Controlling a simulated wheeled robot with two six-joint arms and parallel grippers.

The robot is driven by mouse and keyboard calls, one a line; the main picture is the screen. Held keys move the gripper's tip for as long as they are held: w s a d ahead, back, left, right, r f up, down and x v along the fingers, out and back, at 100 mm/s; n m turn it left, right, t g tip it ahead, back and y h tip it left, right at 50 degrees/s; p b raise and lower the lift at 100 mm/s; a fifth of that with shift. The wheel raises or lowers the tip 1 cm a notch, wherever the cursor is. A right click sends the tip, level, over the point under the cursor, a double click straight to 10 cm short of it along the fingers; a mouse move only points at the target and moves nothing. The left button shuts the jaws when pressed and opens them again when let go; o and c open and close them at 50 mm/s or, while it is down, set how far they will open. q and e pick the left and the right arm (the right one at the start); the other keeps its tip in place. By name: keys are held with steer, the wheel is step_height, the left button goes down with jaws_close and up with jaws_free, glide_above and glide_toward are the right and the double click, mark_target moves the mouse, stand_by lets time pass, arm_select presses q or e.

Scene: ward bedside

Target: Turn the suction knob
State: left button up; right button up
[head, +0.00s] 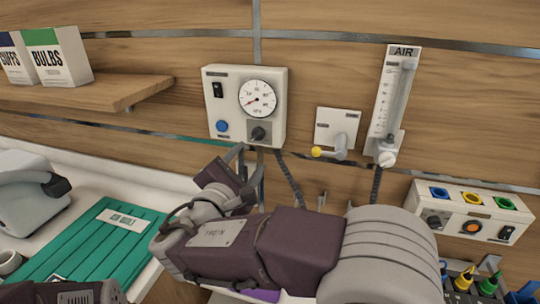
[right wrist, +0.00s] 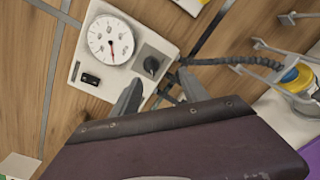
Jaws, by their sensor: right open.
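The suction knob (head: 258,133) is a dark knob on a grey square plate, low on the right of a white wall panel (head: 222,75) with a round gauge (head: 257,98). In the right wrist view the knob (right wrist: 151,65) shows just beyond the fingertips. My right gripper (head: 250,152) is open and empty, just below the panel in the head view. In the right wrist view its two fingers (right wrist: 159,76) point at the knob from either side; I cannot tell whether they touch it. Of my left arm, only a part shows at the bottom left; its fingers are out of sight.
A blue button (head: 222,126) and a black switch (head: 217,90) share the panel. A dark hose (head: 288,178) hangs below it. A wall outlet (head: 336,130) and an AIR flowmeter (head: 392,95) are to the right. A shelf (head: 110,90) with boxes is at left.

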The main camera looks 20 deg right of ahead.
mark_target(258, 138)
steer(key=shift+t, duration=0.4)
steer(key=x, duration=0.3)
steer(key=r+p+x, duration=0.1)
steer(key=x, duration=0.1)
steer(key=p+x, duration=0.1)
steer(key=x, duration=0.2)
steer(key=shift+w+a+r, duration=0.15)
steer(key=shift+w, duration=0.35)
jaws_close()
steer(key=shift+b, duration=0.6)
steer(key=m+b, duration=0.2)
steer(key=b, duration=0.2)
steer(key=m+b, duration=0.3)
steer(key=b, duration=0.1)
steer(key=f+m+b, duration=0.1)
steer(key=m+b, duration=0.1)
steer(key=b, duration=0.3)
steer(key=shift+s+m, duration=0.1)
steer(key=shift+m, duration=0.2)
steer(key=shift+r+m+b, duration=0.2)
steer(key=shift+m+b, duration=0.9)
steer(key=shift+b, duration=0.15)
